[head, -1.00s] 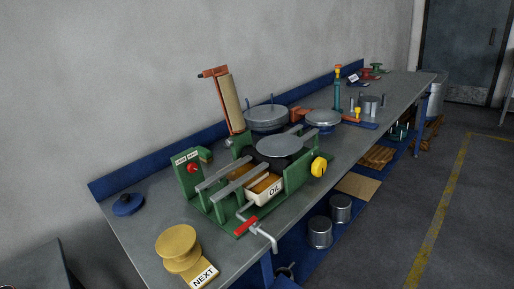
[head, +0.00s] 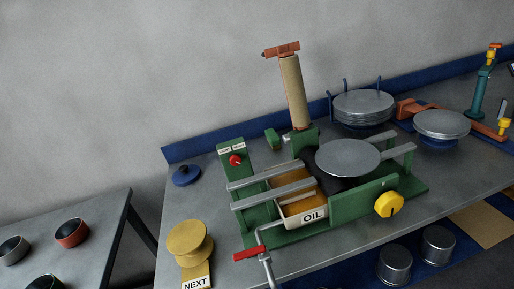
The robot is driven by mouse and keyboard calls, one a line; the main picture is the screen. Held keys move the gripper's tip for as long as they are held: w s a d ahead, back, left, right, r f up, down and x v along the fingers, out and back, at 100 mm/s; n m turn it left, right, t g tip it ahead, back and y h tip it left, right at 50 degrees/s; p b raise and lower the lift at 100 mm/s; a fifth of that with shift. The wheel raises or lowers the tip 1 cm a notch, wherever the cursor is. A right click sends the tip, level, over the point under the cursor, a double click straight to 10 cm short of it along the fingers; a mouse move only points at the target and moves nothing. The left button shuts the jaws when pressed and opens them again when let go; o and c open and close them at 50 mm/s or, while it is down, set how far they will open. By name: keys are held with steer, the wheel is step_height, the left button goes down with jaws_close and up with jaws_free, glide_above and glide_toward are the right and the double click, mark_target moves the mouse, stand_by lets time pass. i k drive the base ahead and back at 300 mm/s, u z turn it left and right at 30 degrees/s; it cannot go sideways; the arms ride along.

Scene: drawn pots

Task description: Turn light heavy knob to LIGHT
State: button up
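The light heavy knob (head: 235,160) is a small red knob on the upright green panel (head: 232,178) at the left end of the green machine. Two small white labels (head: 231,149) sit side by side just above it; their words are too small to read surely, and I cannot tell which one the knob points to. My gripper is not in view.
The green machine holds a box marked OIL (head: 305,216), with a red-handled crank (head: 250,253) in front and a yellow knob (head: 389,204) at right. A yellow spool-shaped NEXT button (head: 189,240) and blue lidded piece (head: 186,176) stand left. A separate table (head: 95,225) holds dark-topped pots.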

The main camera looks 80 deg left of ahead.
mark_target(236, 160)
steer(key=u, duration=0.5)
steer(key=i, duration=1.15)
steer(key=u, duration=0.9)
steer(key=i, duration=0.35)
steer(key=u, duration=0.1)
steer(key=k, duration=0.85)
steer(key=u, duration=0.2)
steer(key=i, duration=0.85)
steer(key=z, duration=0.05)
